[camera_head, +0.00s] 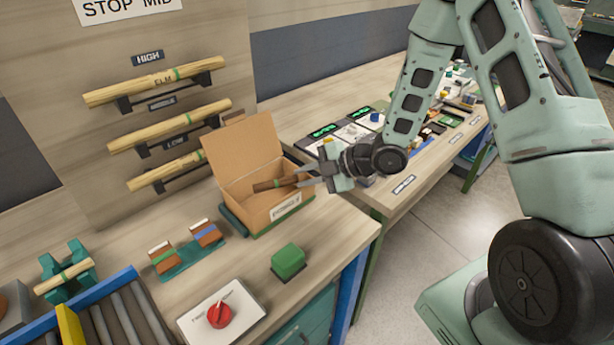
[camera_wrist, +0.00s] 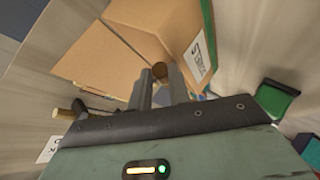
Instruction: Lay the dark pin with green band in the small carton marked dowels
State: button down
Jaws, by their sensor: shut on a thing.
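My gripper (camera_head: 302,182) is shut on a dark brown pin (camera_head: 266,185), holding it roughly level. The pin shows over the mouth of the small open carton (camera_head: 262,217), in front of its raised lid; I cannot tell how deep it is or whether it touches the carton. A green band is not clear, as the fingers cover part of the pin. The carton's front carries a white label, too small to read surely. In the wrist view, the pin's round end (camera_wrist: 160,70) shows between the fingertips (camera_wrist: 160,88), beside the carton wall (camera_wrist: 150,35).
Pale rods (camera_head: 155,84) lie on wall brackets behind left. A green block (camera_head: 288,261), a red knob plate (camera_head: 220,314) and a teal rack (camera_head: 188,258) with small blocks stand in front of the carton. A blue-edged roller tray (camera_head: 120,315) is at lower left.

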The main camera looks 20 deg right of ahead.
jog(key=c, duration=1.3)
grip_release()
jog(key=shift+s+f, duration=0.1)
jog(key=shift+f, duration=0.1)
jog(key=shift+s+f, duration=0.1)
